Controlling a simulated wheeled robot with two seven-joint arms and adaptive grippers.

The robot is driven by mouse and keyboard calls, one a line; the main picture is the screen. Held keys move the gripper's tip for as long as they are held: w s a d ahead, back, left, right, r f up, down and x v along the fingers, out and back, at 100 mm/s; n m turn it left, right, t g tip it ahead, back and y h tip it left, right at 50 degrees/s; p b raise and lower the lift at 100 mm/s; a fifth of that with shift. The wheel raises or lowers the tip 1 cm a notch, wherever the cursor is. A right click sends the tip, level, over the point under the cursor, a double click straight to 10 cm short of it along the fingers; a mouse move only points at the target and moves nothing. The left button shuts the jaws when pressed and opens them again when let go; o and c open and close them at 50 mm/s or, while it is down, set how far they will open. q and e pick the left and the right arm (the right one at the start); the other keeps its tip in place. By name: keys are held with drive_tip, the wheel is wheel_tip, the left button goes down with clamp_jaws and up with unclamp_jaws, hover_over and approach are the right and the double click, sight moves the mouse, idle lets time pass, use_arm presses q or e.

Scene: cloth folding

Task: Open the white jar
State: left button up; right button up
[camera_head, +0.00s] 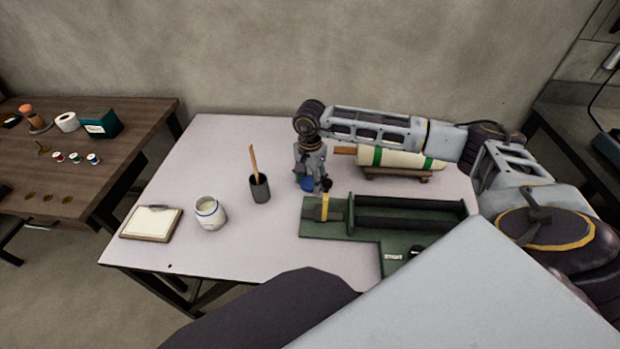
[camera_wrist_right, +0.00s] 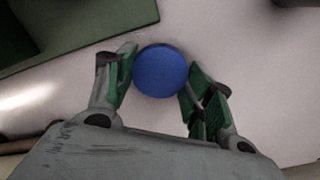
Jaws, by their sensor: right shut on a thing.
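The white jar (camera_head: 209,214) stands upright at the left front of the table (camera_head: 240,255). It has a blue band near its top, and its mouth looks uncovered, with pale contents showing. My right gripper (camera_head: 311,180) is well to the right of the jar, over the back middle of the table. It is shut on a round blue lid (camera_head: 307,184). In the right wrist view the blue lid (camera_wrist_right: 160,71) lies between the two green-padded fingers of the right gripper (camera_wrist_right: 160,84). I cannot tell whether the lid touches the table. My left gripper is out of view.
A dark cup with a wooden-handled tool (camera_head: 260,188) stands between jar and gripper. A green tray (camera_head: 345,227) with a yellow-handled brush is close in front of the gripper. A green-banded roll (camera_head: 400,158) lies behind.

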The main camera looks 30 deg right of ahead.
sight(310, 182)
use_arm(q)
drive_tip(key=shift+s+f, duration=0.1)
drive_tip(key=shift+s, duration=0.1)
use_arm(e)
drive_tip(key=shift+f, duration=0.1)
drive_tip(key=o, duration=1.1)
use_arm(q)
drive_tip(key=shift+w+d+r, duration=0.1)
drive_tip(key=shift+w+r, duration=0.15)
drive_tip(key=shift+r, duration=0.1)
use_arm(e)
drive_tip(key=shift+o, duration=0.2)
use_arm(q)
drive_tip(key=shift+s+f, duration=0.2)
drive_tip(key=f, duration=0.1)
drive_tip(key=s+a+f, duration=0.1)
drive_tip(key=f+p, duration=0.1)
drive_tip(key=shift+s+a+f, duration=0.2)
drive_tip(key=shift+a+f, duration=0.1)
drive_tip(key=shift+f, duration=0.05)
use_arm(e)
wheel_tip(310, 182, up, 12)
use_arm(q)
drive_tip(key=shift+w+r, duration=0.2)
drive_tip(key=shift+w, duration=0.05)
